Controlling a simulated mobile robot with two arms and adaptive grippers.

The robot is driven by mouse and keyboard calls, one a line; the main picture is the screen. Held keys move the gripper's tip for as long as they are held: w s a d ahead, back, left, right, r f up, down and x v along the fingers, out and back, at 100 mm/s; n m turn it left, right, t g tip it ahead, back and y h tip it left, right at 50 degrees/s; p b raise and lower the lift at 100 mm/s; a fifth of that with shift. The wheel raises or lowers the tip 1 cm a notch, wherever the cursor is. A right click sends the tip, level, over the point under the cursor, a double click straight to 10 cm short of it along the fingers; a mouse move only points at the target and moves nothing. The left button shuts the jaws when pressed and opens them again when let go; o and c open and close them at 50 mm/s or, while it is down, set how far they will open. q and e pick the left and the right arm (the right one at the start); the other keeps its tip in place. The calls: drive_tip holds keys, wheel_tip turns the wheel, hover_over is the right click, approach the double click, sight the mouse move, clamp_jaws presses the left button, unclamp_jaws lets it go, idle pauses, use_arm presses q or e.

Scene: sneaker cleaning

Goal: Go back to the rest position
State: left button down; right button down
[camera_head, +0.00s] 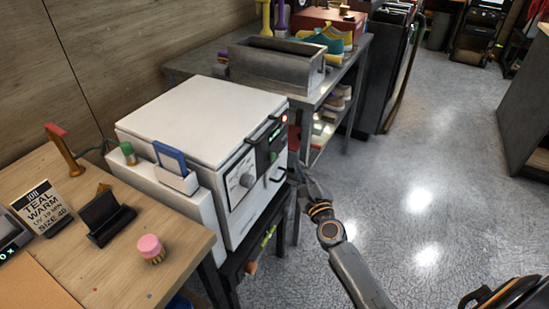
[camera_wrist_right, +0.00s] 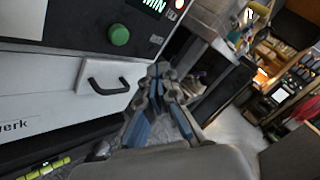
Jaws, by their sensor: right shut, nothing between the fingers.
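My right gripper (camera_head: 300,177) is beside the front of a white machine (camera_head: 205,120), near its dark handle. In the right wrist view my gripper (camera_wrist_right: 160,72) has its fingertips together with nothing between them. The drawer handle (camera_wrist_right: 106,84) lies to the left of the fingertips there, and I see no grip on it. The machine's front shows a lit green display (camera_wrist_right: 153,5), a red light (camera_head: 284,118) and a green button (camera_wrist_right: 119,35). My left gripper is not in view.
A wooden table (camera_head: 80,255) at left holds a pink-topped brush (camera_head: 150,248) and a sign (camera_head: 42,207). Behind the machine, a grey workbench (camera_head: 190,65) carries a metal bin (camera_head: 268,71) and colourful sneakers (camera_head: 325,38). Open floor (camera_head: 420,180) lies to the right.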

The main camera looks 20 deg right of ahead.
drive_tip(key=s+a+f+n+g+y+p, duration=0.1)
drive_tip(key=s+a+f+n+g, duration=0.15)
drive_tip(key=s+f+n, duration=0.6)
drive_tip(key=s+a+f+n+g+y+p, duration=0.1)
drive_tip(key=s+a+f+n+g, duration=0.15)
drive_tip(key=f, duration=1.05)
drive_tip(key=s+a+f+n+g+y+p, duration=0.1)
drive_tip(key=s+a+f+n+g, duration=0.15)
drive_tip(key=s+f+n, duration=0.55)
drive_tip(key=s+f+n+g, duration=0.3)
drive_tip(key=s+f, duration=0.2)
drive_tip(key=s, duration=0.6)
drive_tip(key=s+a+f+n+g+p, duration=0.1)
drive_tip(key=s+f+n+g, duration=0.2)
drive_tip(key=s+f, duration=0.3)
drive_tip(key=s+a+f+n+g+p, duration=0.1)
drive_tip(key=s+f+n+g, duration=0.3)
drive_tip(key=s, duration=1.2)
wheel_tip(320, 180, down, 2)
drive_tip(key=shift+f+n, duration=0.2)
drive_tip(key=shift+n, duration=0.5)
